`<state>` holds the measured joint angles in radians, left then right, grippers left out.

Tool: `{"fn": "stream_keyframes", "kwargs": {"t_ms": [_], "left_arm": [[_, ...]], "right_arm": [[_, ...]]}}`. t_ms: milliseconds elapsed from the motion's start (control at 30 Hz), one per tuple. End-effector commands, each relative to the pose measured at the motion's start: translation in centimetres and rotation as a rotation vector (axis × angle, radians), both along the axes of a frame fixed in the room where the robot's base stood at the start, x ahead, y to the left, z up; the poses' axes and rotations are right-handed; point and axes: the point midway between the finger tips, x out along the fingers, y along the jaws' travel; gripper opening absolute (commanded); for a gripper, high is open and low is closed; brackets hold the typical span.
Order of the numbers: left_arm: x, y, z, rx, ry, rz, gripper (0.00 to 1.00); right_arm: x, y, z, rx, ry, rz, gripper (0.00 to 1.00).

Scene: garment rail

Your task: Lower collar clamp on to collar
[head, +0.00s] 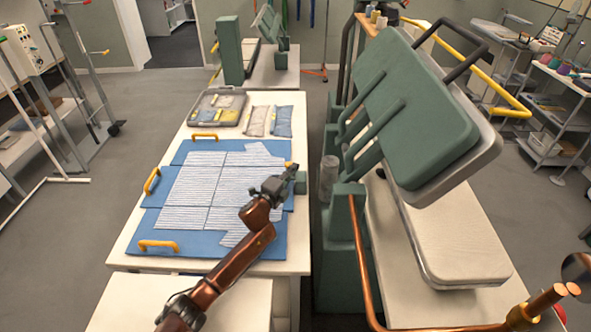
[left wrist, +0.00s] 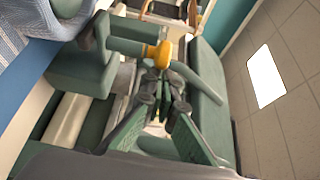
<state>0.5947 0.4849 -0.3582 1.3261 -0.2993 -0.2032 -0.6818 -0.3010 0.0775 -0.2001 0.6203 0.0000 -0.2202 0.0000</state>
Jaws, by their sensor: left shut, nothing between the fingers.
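The collar clamp (left wrist: 80,70) appears as a green block with a bar and an orange knob (left wrist: 157,55) in the left wrist view. In the head view its green block (head: 300,184) stands at the right edge of the folding board, partly behind my gripper. The striped shirt (head: 205,185) lies flat on the blue board; its collar area by the clamp is not clear. My left gripper (head: 291,171) is shut and empty, close to the orange knob; it also shows in the left wrist view (left wrist: 162,82). Whether it touches the knob, I cannot tell. My right gripper is not in view.
Yellow handles (head: 151,181) stick up from the blue board (head: 265,246). A tray (head: 215,108) and packets (head: 282,121) lie behind it on the table. A large press with a raised green lid (head: 420,115) stands close on the right.

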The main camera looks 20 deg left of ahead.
Motion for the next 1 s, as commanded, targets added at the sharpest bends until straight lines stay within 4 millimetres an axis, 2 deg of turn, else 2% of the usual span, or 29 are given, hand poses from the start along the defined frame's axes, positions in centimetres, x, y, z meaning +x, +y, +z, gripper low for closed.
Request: {"fn": "stream_keyframes", "kwargs": {"t_ms": [767,867,1000], "left_arm": [[-0.1,0.4,-0.2,0.002,0.001,0.004,0.00],[0.0,-0.3,-0.1,0.001,0.001,0.002,0.00],[0.1,-2.5,0.5,0.000,-0.001,0.001,0.00]], "right_arm": [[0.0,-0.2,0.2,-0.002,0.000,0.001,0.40],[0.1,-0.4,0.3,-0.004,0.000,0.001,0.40],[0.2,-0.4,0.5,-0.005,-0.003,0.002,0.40]]}}
